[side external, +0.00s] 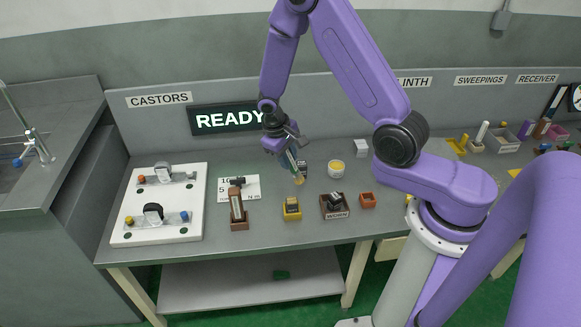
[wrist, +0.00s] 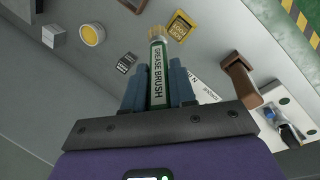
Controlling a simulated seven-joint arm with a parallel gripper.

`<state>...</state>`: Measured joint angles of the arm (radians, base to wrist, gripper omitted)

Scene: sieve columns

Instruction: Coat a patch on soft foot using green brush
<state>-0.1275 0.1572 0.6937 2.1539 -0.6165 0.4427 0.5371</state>
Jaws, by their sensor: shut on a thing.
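My gripper (side external: 287,150) is shut on a brush (wrist: 158,72), whose label reads GREASE BRUSH and has green bands. In the wrist view the brush's pale bristles point away from the blue fingers. In the side view the brush (side external: 298,177) hangs tilted, bristles down, above the bench. A round tub with yellow contents (side external: 336,169) stands to its right, apart from the bristles; the tub also shows in the wrist view (wrist: 92,35). Two castors, a grey one (side external: 163,170) and a black one (side external: 153,212), lie on a white board at the left.
The white board (side external: 180,222) has orange, yellow and blue knobs. A brown holder (side external: 238,222), a yellow holder (side external: 292,213), a WORN tray (side external: 335,214) and an orange box (side external: 367,200) line the front. A white card (side external: 252,187) and a white cube (side external: 361,148) lie behind.

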